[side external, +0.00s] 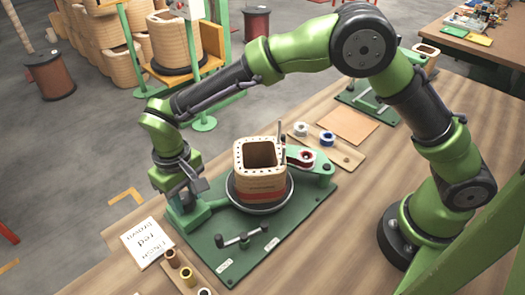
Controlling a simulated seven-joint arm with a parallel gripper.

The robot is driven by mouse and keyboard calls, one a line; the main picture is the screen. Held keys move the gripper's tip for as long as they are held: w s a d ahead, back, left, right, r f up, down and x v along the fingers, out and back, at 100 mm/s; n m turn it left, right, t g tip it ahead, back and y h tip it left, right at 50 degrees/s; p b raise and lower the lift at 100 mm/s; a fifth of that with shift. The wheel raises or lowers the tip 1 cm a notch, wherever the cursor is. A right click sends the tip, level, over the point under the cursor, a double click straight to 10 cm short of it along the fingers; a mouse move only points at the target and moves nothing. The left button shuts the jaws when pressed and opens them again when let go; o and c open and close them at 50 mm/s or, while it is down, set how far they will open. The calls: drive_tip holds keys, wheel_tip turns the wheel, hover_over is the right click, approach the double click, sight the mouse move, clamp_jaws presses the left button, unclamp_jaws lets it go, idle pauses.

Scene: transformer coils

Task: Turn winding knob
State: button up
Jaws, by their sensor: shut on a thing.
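My gripper (187,203) points down at the left end of the green winding base (285,232). It is shut on the winding knob, which is mostly hidden by the fingers, at the end of a green arm (210,208) reaching to the turntable. A wooden square coil form (259,168) with a hollow centre stands upright on the dark round turntable (238,203). Red winding shows around its lower part. A crank with a dark handle (241,238) lies on the front of the base, apart from my gripper.
A lettered white card (147,243) and several small spools (187,276) lie left of the base. A green arm with a red spool (307,158) stands right of the coil. A wooden holder with white and blue rolls (328,138) lies behind. The table's right front is clear.

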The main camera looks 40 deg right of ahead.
sight(185, 199)
drive_tip(key=shift+m, duration=2.2)
drive_tip(key=o, duration=1.1)
drive_tip(key=shift+c, duration=0.2)
drive_tip(key=shift+r, duration=0.1)
wheel_tip(185, 199, up, 17)
